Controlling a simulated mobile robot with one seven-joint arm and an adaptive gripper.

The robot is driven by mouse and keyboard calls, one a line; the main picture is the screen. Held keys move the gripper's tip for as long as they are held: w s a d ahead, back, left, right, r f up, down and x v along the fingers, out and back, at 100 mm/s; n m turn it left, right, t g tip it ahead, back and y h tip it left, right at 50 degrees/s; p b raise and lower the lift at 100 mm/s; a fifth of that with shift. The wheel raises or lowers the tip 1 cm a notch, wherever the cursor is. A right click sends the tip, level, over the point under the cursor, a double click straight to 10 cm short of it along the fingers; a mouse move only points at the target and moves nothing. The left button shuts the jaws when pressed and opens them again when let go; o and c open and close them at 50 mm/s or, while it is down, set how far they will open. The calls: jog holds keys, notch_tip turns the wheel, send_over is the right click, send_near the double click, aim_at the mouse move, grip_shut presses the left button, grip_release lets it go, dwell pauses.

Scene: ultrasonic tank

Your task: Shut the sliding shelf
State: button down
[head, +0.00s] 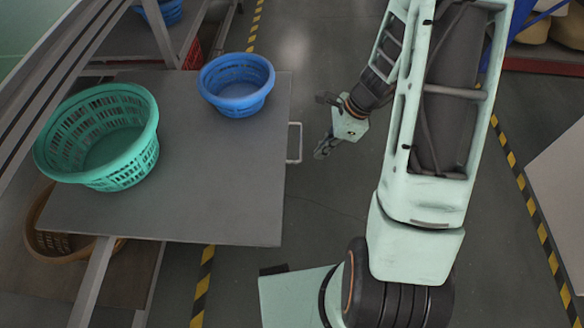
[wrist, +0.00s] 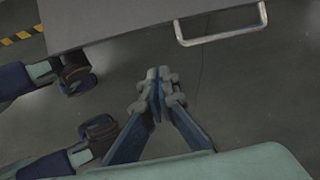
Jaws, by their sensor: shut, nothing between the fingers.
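The sliding shelf (head: 215,180) is a flat grey board pulled out from the rack at the left in the head view. A pale metal handle (head: 295,143) sticks out from its right edge. The shelf's edge (wrist: 120,22) and the handle (wrist: 222,37) also show at the top of the wrist view. My gripper (head: 322,152) is a short way right of the handle, apart from it. In the wrist view my gripper (wrist: 157,75) has its fingertips together, with nothing between them, below and left of the handle.
A green basket (head: 100,140) and a blue basket (head: 237,84) stand on the shelf. A brown basket (head: 55,240) is below it. Rack posts (head: 92,285) stand at the left. The floor (head: 310,240) right of the shelf is clear up to my arm.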

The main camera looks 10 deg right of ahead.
jog(key=w+a+f+b, duration=0.1)
jog(key=a+f+b, duration=0.2)
jog(key=a+f, duration=0.4)
jog(key=shift+b+x, duration=0.3)
jog(key=shift+x, duration=0.9)
jog(key=shift+w, duration=0.15)
